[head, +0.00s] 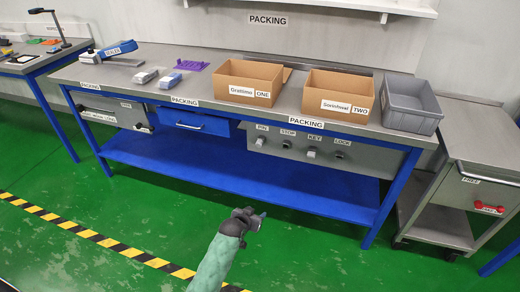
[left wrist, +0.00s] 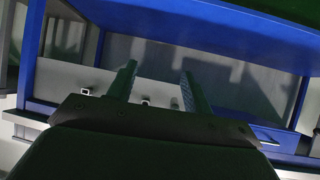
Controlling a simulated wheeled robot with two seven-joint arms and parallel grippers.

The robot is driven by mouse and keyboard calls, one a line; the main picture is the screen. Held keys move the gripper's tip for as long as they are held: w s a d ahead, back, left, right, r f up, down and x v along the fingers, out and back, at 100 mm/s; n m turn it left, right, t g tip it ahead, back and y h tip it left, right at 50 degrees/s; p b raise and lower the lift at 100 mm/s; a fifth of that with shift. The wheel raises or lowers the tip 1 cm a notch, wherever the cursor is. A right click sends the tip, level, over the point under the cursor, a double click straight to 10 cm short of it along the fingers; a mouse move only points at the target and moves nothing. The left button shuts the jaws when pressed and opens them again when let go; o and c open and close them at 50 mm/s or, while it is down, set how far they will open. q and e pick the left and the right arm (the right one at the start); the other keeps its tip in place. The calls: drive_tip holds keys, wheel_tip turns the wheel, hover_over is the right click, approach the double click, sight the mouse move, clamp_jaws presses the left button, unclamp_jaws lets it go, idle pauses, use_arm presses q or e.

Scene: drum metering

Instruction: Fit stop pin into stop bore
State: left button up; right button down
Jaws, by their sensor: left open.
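A grey panel (head: 300,160) under the packing bench carries labels PIN, STOP, KEY and LOCK. A small fitting (head: 285,145) sits below the STOP label, and another (head: 259,142) below the PIN label. They are too small to tell which is a pin or whether a bore is open. My left gripper (head: 257,217) is in front of the bench, apart from the panel. In the left wrist view its two fingers (left wrist: 158,85) are open with nothing held between them. Small square fittings (left wrist: 84,92) show on a pale panel beyond the fingers. My right gripper is out of view.
The blue lower shelf (head: 225,168) runs beneath the panel. Two cardboard boxes, ONE (head: 249,82) and TWO (head: 335,97), and a grey bin (head: 410,106) stand on the bench. A cart (head: 478,170) stands at right. The green floor in front is clear.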

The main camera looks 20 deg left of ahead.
use_arm(q)
drive_tip(key=w+a+r+t+b, duration=0.1)
drive_tip(key=w+a+r+t, duration=0.1)
drive_tip(key=w, duration=0.5)
drive_tip(key=w+a+r+t+b, duration=0.2)
drive_tip(key=w+r, duration=0.1)
drive_tip(key=w, duration=0.3)
drive_tip(key=n+t+y+b, duration=0.1)
drive_tip(key=t, duration=0.2)
approach(258, 146)
drive_tip(key=shift+w+d, duration=0.1)
drive_tip(key=shift+w, duration=0.3)
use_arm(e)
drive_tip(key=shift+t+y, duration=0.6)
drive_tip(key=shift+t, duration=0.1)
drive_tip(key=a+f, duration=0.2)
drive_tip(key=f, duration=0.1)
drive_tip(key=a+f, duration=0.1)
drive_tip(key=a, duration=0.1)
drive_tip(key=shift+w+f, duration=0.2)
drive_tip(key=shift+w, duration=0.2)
